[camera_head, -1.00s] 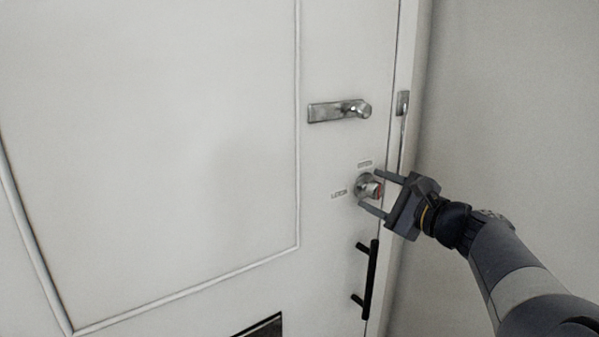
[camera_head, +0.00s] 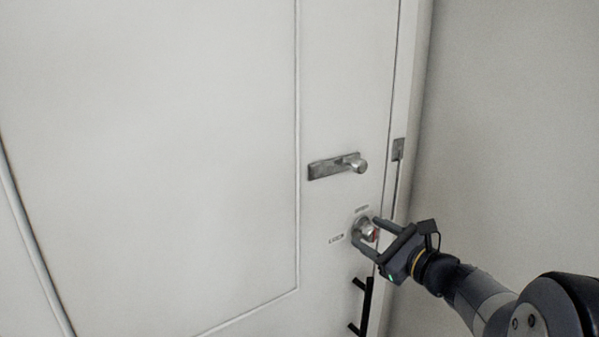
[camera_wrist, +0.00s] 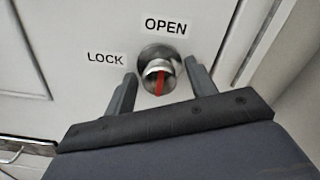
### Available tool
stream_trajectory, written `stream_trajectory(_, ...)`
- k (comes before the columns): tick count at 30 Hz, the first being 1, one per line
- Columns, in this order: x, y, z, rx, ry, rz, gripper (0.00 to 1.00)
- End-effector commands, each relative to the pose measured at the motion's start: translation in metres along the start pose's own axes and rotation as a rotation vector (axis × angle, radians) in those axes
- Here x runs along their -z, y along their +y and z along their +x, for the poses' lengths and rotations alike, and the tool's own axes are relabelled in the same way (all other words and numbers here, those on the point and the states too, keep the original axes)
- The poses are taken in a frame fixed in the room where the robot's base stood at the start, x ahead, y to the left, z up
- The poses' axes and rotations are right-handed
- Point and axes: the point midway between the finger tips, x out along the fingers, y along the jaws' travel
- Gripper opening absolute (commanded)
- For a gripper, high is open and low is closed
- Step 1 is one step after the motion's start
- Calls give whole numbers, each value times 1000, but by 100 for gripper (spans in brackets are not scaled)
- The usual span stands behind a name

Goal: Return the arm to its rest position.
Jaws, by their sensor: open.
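My gripper (camera_head: 369,235) is open in front of a round metal lock knob (camera_head: 361,229) on a white door (camera_head: 240,130). In the wrist view the knob (camera_wrist: 159,68) shows between the two fingers of my gripper (camera_wrist: 157,82), with a red strip pointing down. I see a gap on each side of the knob there. The labels "OPEN" (camera_wrist: 166,26) and "LOCK" (camera_wrist: 105,59) are beside it, above and to the left. My arm reaches in from the lower right in the head view.
A metal latch handle (camera_head: 338,166) is on the door above the knob. A black pull handle (camera_head: 366,306) is below it. The door frame and a bare grey wall (camera_head: 510,120) are to the right, close behind my arm.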

Motion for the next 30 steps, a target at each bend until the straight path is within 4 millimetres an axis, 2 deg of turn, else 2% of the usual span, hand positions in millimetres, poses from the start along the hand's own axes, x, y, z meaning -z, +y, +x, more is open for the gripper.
stream_trajectory(12,-1,0,0,0,1,157,53)
stream_trajectory(30,-2,2,0,-6,1,165,53)
